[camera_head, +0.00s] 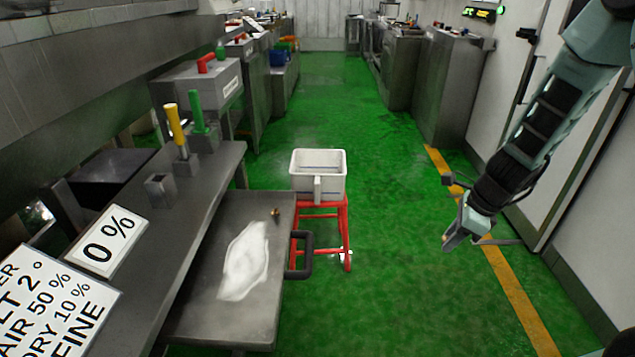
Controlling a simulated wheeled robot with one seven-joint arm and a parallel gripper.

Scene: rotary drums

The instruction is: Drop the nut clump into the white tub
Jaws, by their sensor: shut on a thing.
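The white tub (318,176) is a square, open container standing upright on a red stool (322,222) in the middle of the floor. My gripper (447,240) hangs over the green floor to the right of the tub, well apart from it. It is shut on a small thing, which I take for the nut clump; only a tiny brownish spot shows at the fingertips. Another small brown thing (276,214) lies on the metal tray (210,310) left of the stool; I cannot tell exactly what it is. The inside of the tub is partly hidden by its front wall.
White powder (246,262) lies on the tray, which has a dark handle (300,254). A steel bench with yellow (176,128) and green (198,112) levers and signs stands at left. Green floor is clear between the stool and my gripper. A wall runs along the right.

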